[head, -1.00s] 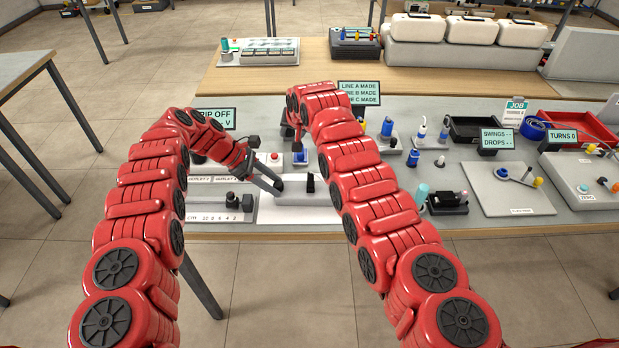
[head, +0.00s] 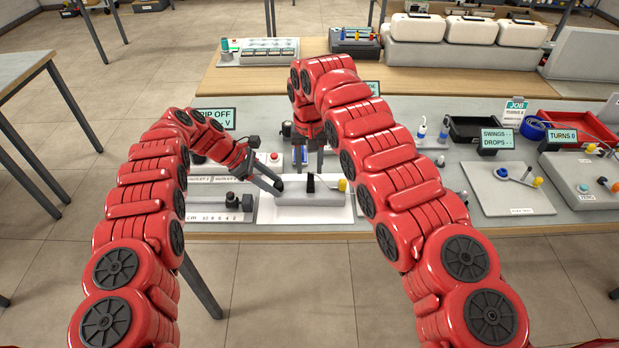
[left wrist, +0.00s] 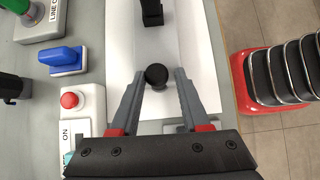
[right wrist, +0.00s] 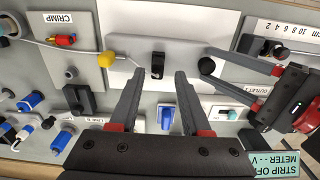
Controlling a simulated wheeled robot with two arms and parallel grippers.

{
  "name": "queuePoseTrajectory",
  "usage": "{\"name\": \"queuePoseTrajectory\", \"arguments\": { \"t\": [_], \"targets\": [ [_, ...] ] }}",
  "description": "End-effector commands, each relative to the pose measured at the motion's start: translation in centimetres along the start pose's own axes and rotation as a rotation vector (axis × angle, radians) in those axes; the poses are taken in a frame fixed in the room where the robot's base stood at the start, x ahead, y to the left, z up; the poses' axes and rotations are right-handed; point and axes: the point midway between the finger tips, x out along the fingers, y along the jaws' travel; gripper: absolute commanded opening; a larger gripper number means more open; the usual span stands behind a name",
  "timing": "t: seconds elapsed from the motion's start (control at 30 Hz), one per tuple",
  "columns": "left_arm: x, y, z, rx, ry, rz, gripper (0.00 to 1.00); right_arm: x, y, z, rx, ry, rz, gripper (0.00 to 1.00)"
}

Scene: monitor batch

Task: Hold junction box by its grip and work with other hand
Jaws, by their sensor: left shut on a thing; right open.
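The junction box is a low grey box (head: 318,198) on a white sheet at the front of the table. A black upright piece (head: 310,183) stands on its middle, and a round black grip (left wrist: 157,76) is at its left end. My left gripper (head: 278,185) is shut on this grip. A yellow knob (head: 342,185) is at the box's right end; it also shows in the right wrist view (right wrist: 106,59), with a pale wire beside it. My right gripper (right wrist: 160,76) is open and empty, pointing at the black upright piece and apart from it.
A box with a red button (left wrist: 70,100) and a blue block (left wrist: 64,58) lie just behind the junction box. A strip-off display (head: 214,119) stands at back left. A grey lever device (head: 510,190) lies to the right. The table's front edge is close.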

Motion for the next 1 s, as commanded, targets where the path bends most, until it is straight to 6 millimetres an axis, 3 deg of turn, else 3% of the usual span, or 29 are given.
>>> {"name": "queuePoseTrajectory", "arguments": {
  "t": [0.03, 0.23, 0.63, 0.67, 0.9, 1.0],
  "targets": [
    [1.7, -1.2, -1.1, -0.010, 0.012, -0.038, 0.00, 1.3, 0.1, 0.1, 0.001, -0.003, 0.000, 0.47],
    [1.7, -1.2, -1.1, -0.011, 0.012, -0.038, 0.00, 3.8, 0.0, 0.0, 0.001, -0.001, -0.001, 0.47],
    [1.7, -1.2, -1.1, -0.011, 0.012, -0.036, 0.00, 4.6, 0.0, -0.1, 0.001, 0.003, -0.001, 0.47],
    [1.7, -1.2, -1.1, -0.011, 0.012, -0.036, 0.00, 4.6, 0.0, -0.1, 0.001, 0.003, -0.001, 0.46],
    [1.6, -1.2, -1.1, -0.011, 0.013, -0.035, 0.00, 4.6, 0.0, -0.1, 0.000, 0.003, -0.002, 0.03],
    [1.6, -1.2, -1.1, -0.011, 0.013, -0.036, 0.00, 4.6, -0.1, -0.1, 0.000, 0.003, -0.003, 0.00]
  ]
}}
